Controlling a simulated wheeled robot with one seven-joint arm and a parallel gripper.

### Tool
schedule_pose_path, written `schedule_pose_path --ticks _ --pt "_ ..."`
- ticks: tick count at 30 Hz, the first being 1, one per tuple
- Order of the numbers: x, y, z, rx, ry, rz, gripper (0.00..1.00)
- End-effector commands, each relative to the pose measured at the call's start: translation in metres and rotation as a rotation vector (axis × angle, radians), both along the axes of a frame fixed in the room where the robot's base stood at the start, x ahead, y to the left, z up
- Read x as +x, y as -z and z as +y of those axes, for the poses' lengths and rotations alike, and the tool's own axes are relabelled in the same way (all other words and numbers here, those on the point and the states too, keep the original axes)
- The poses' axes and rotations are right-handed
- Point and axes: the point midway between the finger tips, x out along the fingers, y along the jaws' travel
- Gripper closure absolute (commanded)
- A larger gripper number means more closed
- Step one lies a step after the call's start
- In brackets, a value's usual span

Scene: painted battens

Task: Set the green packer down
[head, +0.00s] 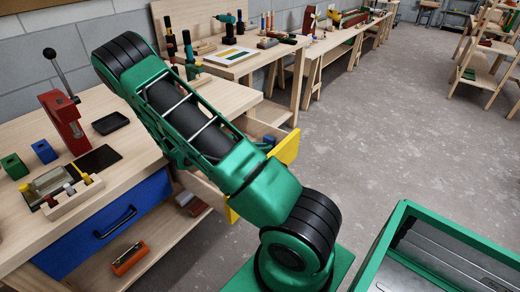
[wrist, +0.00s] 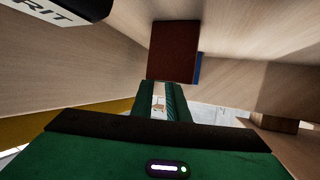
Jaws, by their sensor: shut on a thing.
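My gripper shows in the wrist view (wrist: 160,95). Its two dark green fingers stand close together with a narrow pale gap between them. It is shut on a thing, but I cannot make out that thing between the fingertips. A dark red block (wrist: 174,48) shows right at or just beyond the fingertips, with a thin blue edge (wrist: 198,68) on its right. I cannot tell whether the fingers touch the block. I cannot clearly pick out a green packer there. In the head view my arm hides the gripper. A green block (head: 14,166) stands at the bench's left.
Pale wooden surfaces (wrist: 245,85) close in around the gripper. A black and white lettered thing (wrist: 50,12) is at upper left. In the head view, a yellow-fronted drawer (head: 287,147) stands open beside my arm. A blue block (head: 44,151) and red press (head: 62,122) are on the bench.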

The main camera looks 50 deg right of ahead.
Motion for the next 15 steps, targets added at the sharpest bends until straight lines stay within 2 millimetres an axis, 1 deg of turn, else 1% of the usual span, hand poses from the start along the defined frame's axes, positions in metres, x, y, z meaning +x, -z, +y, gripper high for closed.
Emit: schedule_pose_path --ticks 10,11,12,13,15 --pt "0.0008 0.0029 0.0008 0.000 -0.002 -0.001 1.00" --pt "0.0010 0.0025 0.0009 0.000 -0.002 -0.001 0.79" --pt "0.0011 0.0024 0.0009 0.000 -0.002 -0.001 0.69" --pt "0.0011 0.0024 0.0010 0.001 -0.002 -0.001 0.67" --pt "0.0011 0.0023 0.0011 0.000 -0.003 -0.001 0.67"
